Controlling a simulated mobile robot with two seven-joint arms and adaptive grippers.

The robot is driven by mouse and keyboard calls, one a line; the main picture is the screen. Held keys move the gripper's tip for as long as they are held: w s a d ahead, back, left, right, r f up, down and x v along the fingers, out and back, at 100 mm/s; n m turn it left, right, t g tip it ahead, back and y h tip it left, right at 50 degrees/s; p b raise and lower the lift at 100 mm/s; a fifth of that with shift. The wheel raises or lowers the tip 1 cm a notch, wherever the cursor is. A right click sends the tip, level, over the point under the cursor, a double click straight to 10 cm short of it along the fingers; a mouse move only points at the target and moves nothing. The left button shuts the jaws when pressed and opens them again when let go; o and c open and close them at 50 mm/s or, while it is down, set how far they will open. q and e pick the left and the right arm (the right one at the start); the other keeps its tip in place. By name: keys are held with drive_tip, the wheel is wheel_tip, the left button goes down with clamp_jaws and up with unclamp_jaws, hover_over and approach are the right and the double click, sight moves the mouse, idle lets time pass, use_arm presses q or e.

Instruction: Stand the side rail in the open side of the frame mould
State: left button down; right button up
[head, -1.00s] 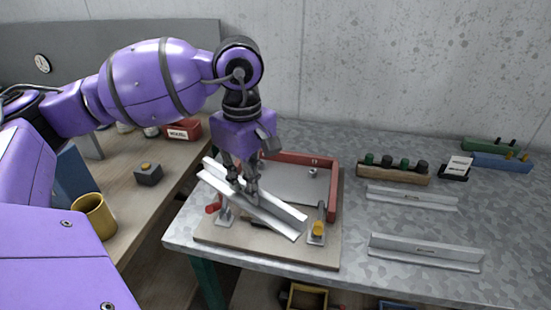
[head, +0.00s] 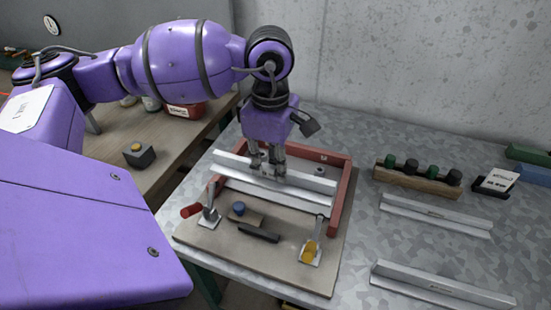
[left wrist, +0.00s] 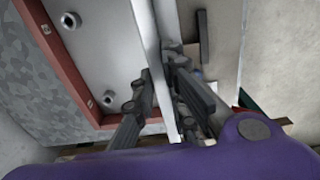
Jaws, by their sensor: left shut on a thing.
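The side rail (head: 300,193) is a pale metal angle piece. My left gripper (head: 268,172) is shut on its upright flange near the middle, from above. The frame mould's red wall (head: 342,198) stands on a wooden board at the back and right. In the left wrist view the rail (left wrist: 148,35) runs between my fingers, beside the pale plate (left wrist: 100,45) inside the red wall (left wrist: 60,60).
A red-handled clamp (head: 208,208) and a yellow-handled clamp (head: 312,246) stand on the board's near part. Between them lie a blue-knobbed block (head: 241,212) and a black bar (head: 258,233). Two similar rails (head: 435,214) (head: 440,285) and a wooden peg rack (head: 418,180) lie to the right.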

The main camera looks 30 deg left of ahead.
sight(272, 179)
use_arm(q)
drive_tip(key=shift+f, duration=0.7)
drive_tip(key=shift+w+f+b, duration=0.1)
drive_tip(key=shift+f+b, duration=0.4)
drive_tip(key=shift+f, duration=0.9)
wheel_tip(272, 179, down, 2)
drive_tip(key=shift+b, duration=0.7)
drive_tip(key=shift+f+b, duration=1.15)
drive_tip(key=shift+f, duration=0.8)
drive_tip(key=shift+f, duration=0.15)
drive_tip(key=c, duration=1.7)
unclamp_jaws()
